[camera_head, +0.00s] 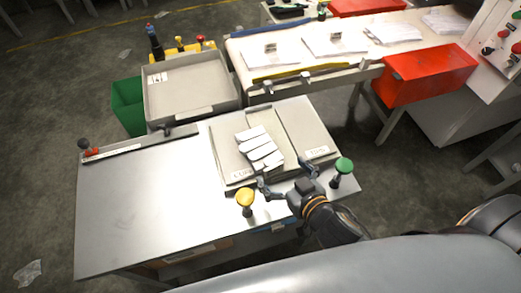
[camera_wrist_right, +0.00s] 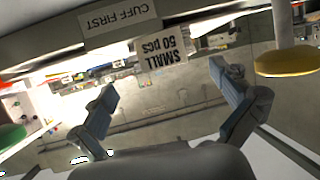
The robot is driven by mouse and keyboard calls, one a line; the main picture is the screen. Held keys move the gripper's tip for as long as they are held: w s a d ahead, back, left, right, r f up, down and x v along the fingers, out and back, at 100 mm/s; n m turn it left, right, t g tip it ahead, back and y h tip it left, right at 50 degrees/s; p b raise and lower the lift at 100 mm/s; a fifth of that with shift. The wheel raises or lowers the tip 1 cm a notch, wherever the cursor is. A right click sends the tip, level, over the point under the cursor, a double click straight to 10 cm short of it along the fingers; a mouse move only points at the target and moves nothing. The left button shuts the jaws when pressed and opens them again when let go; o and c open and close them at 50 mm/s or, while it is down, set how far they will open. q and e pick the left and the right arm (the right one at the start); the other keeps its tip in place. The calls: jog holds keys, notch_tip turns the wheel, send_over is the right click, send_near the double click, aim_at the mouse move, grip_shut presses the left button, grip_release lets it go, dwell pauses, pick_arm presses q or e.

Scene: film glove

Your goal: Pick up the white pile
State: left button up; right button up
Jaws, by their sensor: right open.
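The white pile (camera_head: 259,148) is several white, glove-like pieces overlapping in a metal tray (camera_head: 227,157) on the steel table, in the head view. My right gripper (camera_head: 286,176) is at the tray's near edge, on the near side of the pile and apart from it. Its two fingers are spread with nothing between them. The wrist view also shows the open right gripper (camera_wrist_right: 164,85), with upside-down labels reading "CUFF FIRST" (camera_wrist_right: 120,17) and "SMALL 50 PCS" (camera_wrist_right: 165,54) beyond it. I cannot make out the pile there. My left gripper is not in view.
A yellow knob (camera_head: 245,196) and a green knob (camera_head: 344,165) stand on either side of my right gripper. A grey bin (camera_head: 190,115) and a bench with white stacks (camera_head: 335,42) lie behind. The table's left part (camera_head: 140,205) is clear.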

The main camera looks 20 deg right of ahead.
aim_at(267, 161)
jog(key=shift+w+a+f, duration=0.15)
jog(key=shift+w+f, duration=0.05)
jog(key=shift+w, duration=0.4)
jog(key=shift+w+a+f, duration=0.1)
jog(key=shift+w+f, duration=0.1)
jog(key=shift+w, duration=0.15)
jog(key=x, duration=0.3)
jog(key=p+x, duration=0.1)
jog(key=x, duration=0.1)
jog(key=shift+s+a+f, duration=0.2)
jog(key=shift+f, duration=0.05)
jog(key=shift+c, duration=0.6)
jog(key=c, duration=1)
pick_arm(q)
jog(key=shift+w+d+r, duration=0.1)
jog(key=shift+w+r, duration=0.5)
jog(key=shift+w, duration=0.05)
pick_arm(e)
jog(key=shift+c, duration=0.7)
jog(key=shift+r, duration=0.1)
